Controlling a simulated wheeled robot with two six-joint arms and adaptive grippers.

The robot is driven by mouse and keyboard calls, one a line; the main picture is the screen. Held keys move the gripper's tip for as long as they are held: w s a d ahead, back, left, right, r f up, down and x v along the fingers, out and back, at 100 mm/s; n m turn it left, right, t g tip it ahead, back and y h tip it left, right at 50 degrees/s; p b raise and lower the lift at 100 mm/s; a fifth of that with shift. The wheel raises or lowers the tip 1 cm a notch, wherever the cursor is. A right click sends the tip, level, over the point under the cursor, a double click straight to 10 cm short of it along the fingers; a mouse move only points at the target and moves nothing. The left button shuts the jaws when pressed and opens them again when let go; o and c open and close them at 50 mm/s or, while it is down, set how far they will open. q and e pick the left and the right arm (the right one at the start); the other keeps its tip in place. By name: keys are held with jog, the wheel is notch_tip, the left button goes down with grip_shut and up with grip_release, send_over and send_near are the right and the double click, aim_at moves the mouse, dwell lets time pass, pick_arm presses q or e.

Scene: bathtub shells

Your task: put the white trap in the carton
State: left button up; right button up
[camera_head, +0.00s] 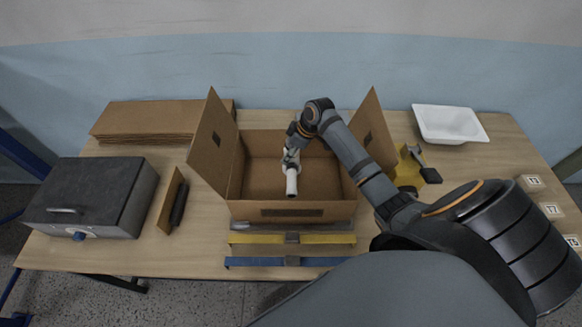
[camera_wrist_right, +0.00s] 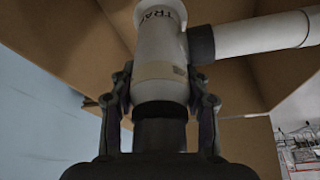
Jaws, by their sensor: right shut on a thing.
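The white trap (camera_wrist_right: 160,45) is a white pipe piece with a dark collar and a side pipe, and part of its lettering shows. My right gripper (camera_wrist_right: 160,92) is shut on it, one finger on each side of its body. In the head view the trap (camera_head: 291,182) hangs below my right gripper (camera_head: 290,155), within the outline of the open carton (camera_head: 265,175). I cannot tell whether the trap touches the carton floor. The carton's side flaps stand up, and no other thing shows inside it. My left gripper is not in view.
A grey box (camera_head: 90,195) and flat cardboard (camera_head: 150,118) lie left of the carton. A white basin (camera_head: 449,124), a yellow item (camera_head: 408,168) and small labelled blocks (camera_head: 551,210) are on the right. Yellow and blue bars (camera_head: 250,239) lie in front.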

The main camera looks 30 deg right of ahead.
aim_at(290, 162)
notch_tip(290, 162, down, 2)
jog(key=shift+f, duration=0.1)
notch_tip(290, 162, down, 4)
jog(key=b, duration=0.4)
jog(key=shift+w, duration=0.1)
notch_tip(290, 162, down, 3)
jog(key=b, duration=0.4)
jog(key=shift+f, duration=0.2)
jog(key=shift+r, duration=0.15)
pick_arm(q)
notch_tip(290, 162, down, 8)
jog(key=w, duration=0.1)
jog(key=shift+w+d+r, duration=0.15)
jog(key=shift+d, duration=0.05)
pick_arm(e)
jog(key=o, duration=1.2)
jog(key=shift+o, duration=0.2)
